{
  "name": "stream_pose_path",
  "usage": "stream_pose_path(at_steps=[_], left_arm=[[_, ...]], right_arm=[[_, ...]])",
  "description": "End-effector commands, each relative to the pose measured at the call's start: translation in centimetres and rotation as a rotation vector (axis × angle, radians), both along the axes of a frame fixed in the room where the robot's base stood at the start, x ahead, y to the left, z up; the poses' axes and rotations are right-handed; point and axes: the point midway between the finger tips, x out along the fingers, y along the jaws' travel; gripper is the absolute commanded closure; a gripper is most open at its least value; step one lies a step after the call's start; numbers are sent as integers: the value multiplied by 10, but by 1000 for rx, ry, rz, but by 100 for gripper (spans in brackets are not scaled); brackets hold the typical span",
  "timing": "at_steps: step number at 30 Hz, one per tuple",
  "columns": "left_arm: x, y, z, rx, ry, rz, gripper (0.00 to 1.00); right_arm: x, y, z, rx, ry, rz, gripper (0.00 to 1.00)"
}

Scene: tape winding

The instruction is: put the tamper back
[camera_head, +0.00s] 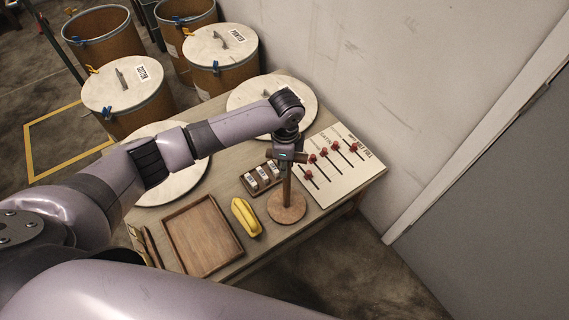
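The tamper (287,208) is a wooden tool with a round flat disc at the bottom, an upright stem and a short crossbar handle at the top. It stands upright at the right part of the table, near the front edge. My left gripper (288,157) points down at the crossbar and appears closed around it, though the fingers are small and partly hidden. Whether the disc touches the tabletop or hangs just above it is hard to tell. My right gripper is out of view.
The table (265,240) holds a wooden tray (203,236), a yellow object (246,217), a small rack (262,178), a white board (337,165) with red knobs, and round lids (245,95). Lidded drums (128,95) stand behind, open drums (103,38) farther back. A wall borders the right.

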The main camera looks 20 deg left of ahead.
Motion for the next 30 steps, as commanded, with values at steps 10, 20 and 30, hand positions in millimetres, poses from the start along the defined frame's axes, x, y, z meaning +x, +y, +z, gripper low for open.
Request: stream_pose_path(at_steps=[10,20,30], left_arm=[[-1,0,0,1,2,0,59],[0,0,5,-1,1,0,59],[1,-1,69,-1,-3,-1,59]], right_arm=[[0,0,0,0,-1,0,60],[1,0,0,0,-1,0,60],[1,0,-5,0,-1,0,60]])
